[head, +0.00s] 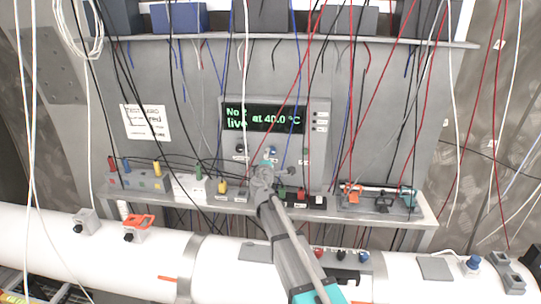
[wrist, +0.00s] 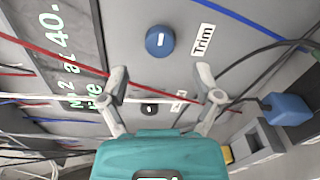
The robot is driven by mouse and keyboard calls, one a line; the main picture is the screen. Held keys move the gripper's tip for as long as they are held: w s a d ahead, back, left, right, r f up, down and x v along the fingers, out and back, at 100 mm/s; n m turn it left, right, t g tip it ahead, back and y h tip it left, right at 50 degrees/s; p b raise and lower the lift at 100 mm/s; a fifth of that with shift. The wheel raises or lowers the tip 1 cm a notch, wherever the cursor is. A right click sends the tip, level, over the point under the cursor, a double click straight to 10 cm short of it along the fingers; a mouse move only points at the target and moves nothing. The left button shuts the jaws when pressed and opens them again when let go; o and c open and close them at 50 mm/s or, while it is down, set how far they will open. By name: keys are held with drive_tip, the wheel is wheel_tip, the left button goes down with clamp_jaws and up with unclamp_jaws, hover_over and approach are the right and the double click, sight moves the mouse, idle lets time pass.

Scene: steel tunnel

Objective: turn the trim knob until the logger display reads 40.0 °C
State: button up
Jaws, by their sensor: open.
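The logger (head: 320,140) is a grey panel with a dark display (head: 264,117). Its green text appears to read "No 2 live at 40.0 °C", with a cable crossing it. Part of the display (wrist: 62,50) also shows sideways in the wrist view. The round blue trim knob (wrist: 160,41) has a white pointer mark and a "Trim" label beside it. My gripper (wrist: 162,75) is open, its fingertips spread on either side of the knob's line and apparently short of it. In the head view my gripper (head: 268,160) is just below the display, partly covering the knob area.
A black knob (wrist: 150,108) sits between my fingers farther down the wrist picture. Many loose cables hang across the panel. A shelf (head: 420,218) below carries several connectors and clamps. A white pipe (head: 60,250) runs along the front.

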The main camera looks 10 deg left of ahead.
drive_tip(key=s, duration=0.6)
drive_tip(key=shift+s, duration=0.2)
drive_tip(key=shift+s+a, duration=0.1)
